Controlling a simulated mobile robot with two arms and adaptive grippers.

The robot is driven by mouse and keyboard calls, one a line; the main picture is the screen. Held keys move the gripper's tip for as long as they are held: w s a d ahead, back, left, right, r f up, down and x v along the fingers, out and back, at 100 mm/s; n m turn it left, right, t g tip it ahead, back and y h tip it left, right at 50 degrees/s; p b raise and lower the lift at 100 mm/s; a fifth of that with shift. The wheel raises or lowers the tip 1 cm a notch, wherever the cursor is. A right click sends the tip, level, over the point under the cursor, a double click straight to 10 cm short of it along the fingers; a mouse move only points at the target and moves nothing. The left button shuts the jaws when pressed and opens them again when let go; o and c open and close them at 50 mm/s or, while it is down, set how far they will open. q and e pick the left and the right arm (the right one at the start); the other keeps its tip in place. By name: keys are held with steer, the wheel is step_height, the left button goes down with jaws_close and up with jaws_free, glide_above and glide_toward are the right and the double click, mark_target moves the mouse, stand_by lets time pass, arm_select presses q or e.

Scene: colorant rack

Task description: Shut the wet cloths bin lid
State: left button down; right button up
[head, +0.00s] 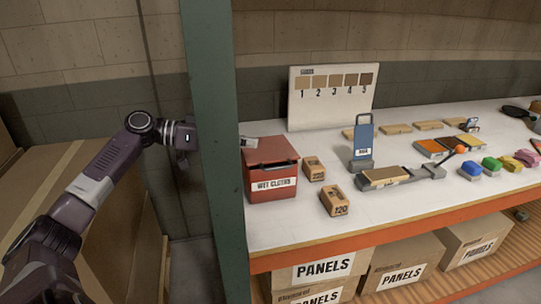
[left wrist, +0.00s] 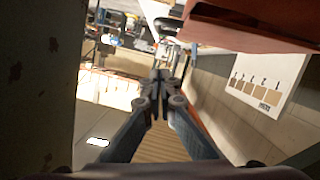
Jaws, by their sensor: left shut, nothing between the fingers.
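The red wet cloths bin (head: 272,188) stands on the white shelf top, just right of the green post, with a "WET CLOTHS" label on its front. Its lid (head: 270,150) lies over the top, with a dark gap under its front and right edges. My left gripper (head: 248,142) reaches from the left behind the post; only its tips show, at the lid's back left corner. I cannot tell whether they touch the lid. In the left wrist view the fingers (left wrist: 161,82) are shut and empty, with the red bin (left wrist: 240,28) at upper right. My right gripper is out of view.
The green post (head: 218,150) hides part of my left gripper. A numbered board (head: 330,110) stands behind the bin. Cartons marked "PANELS" (head: 318,268) are below.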

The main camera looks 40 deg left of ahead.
mark_target(263, 169)
arm_select(q)
steer(key=w+d+f+p, duration=0.3)
steer(key=d+f, duration=0.1)
steer(key=f, duration=0.1)
steer(key=shift+d, duration=0.35)
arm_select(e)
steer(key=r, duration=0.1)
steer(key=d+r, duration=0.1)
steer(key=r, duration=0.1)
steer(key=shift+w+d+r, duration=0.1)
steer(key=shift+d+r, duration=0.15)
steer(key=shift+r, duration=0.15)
arm_select(q)
step_height(263, 169, down, 2)
steer(key=shift+s+d+b, duration=0.15)
steer(key=shift+b, duration=0.95)
steer(key=shift+f+m+b, duration=0.45)
steer(key=shift+m+b, duration=0.05)
steer(key=shift+b, duration=0.2)
steer(key=shift+s, duration=0.1)
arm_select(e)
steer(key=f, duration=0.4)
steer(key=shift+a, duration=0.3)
arm_select(q)
steer(key=shift+d, duration=0.1)
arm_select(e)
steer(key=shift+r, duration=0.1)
